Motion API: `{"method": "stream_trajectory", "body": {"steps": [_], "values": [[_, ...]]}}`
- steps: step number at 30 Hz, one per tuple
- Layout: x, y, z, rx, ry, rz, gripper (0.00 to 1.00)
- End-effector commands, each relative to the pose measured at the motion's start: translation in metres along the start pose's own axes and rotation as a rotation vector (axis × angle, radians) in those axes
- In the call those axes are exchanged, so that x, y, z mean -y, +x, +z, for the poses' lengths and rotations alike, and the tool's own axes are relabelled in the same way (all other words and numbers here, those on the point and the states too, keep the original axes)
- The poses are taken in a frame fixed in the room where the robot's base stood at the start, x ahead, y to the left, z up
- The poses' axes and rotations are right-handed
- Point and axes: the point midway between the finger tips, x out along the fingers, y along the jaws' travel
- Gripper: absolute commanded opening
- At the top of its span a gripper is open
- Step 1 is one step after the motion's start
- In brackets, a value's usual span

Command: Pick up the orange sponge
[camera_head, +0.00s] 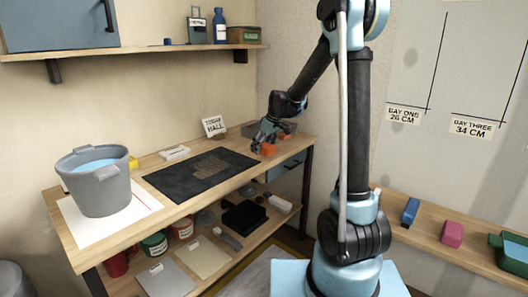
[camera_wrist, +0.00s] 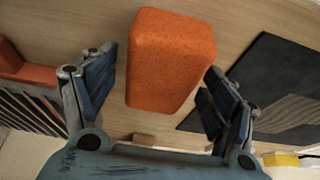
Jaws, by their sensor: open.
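The orange sponge (camera_wrist: 170,60) is a rounded block on the wooden bench top. In the wrist view it lies between and just beyond the two open fingers of my gripper (camera_wrist: 155,100), with space on both sides. In the head view the orange sponge (camera_head: 268,150) sits near the right end of the bench, beside my gripper (camera_head: 259,141). My gripper is open and empty. The height of the fingers above the bench is hard to tell.
A dark mat (camera_head: 190,180) lies left of the sponge. A grey bucket (camera_head: 95,185) stands at the bench's left on a white sheet. A small sign (camera_head: 213,126) stands behind. Another orange-red thing (camera_wrist: 25,70) is at the wrist view's left edge, near grey ribs.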

Motion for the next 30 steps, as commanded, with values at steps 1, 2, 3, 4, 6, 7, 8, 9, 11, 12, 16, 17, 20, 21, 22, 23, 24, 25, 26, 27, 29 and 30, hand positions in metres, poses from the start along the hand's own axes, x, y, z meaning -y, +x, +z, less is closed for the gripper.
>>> {"method": "stream_trajectory", "body": {"steps": [1, 2, 3, 4, 6, 7, 8, 9, 11, 12, 16, 17, 20, 21, 22, 23, 24, 25, 26, 27, 29, 30], "values": [[0.0, -0.0001, 0.0, 0.0, 0.0, 0.0, 0.78], [-0.0001, -0.0001, 0.0001, 0.0, 0.0, 0.0, 0.78], [-0.0001, -0.0001, 0.0001, 0.0, 0.0, 0.0, 0.78], [-0.0001, 0.0, 0.0002, 0.0, 0.0, 0.0, 0.78], [-0.0002, 0.0003, 0.0003, 0.0, 0.0, 0.0, 0.78], [-0.0002, 0.0006, 0.0004, 0.0, 0.0, 0.0, 0.78], [-0.0002, 0.0008, 0.0005, 0.0, 0.0, 0.0, 0.78], [-0.0002, 0.0012, 0.0007, 0.0, 0.0, 0.0, 0.78], [-0.0002, 0.0019, 0.001, 0.0, 0.0, 0.0, 0.78], [-0.0002, 0.0024, 0.0012, 0.0, 0.0, 0.0, 0.78], [-0.0003, 0.0038, 0.0019, 0.0, 0.0, 0.0, 0.78], [-0.0003, 0.004, 0.002, 0.0, 0.0, 0.0, 0.78], [-0.0004, 0.0044, 0.0022, 0.0, 0.0, 0.0, 0.78], [-0.0004, 0.0044, 0.0023, 0.0, 0.0, 0.0, 0.78], [-0.0004, 0.0044, 0.0023, 0.0, 0.0, 0.0, 0.78], [-0.0004, 0.0044, 0.0023, 0.0, 0.001, 0.0, 0.78], [-0.0004, 0.0043, 0.0023, 0.0, 0.001, 0.0, 0.78], [-0.0004, 0.0043, 0.0023, 0.0, 0.001, 0.0, 0.78], [-0.0005, 0.0043, 0.0023, 0.0, 0.001, 0.0, 0.78], [-0.0005, 0.0043, 0.0023, 0.0, 0.001, 0.0, 0.69], [-0.0005, 0.0043, 0.0023, 0.0, 0.001, 0.0, 0.56], [-0.0006, 0.0042, 0.0023, 0.0, 0.001, 0.0, 0.47]]}}
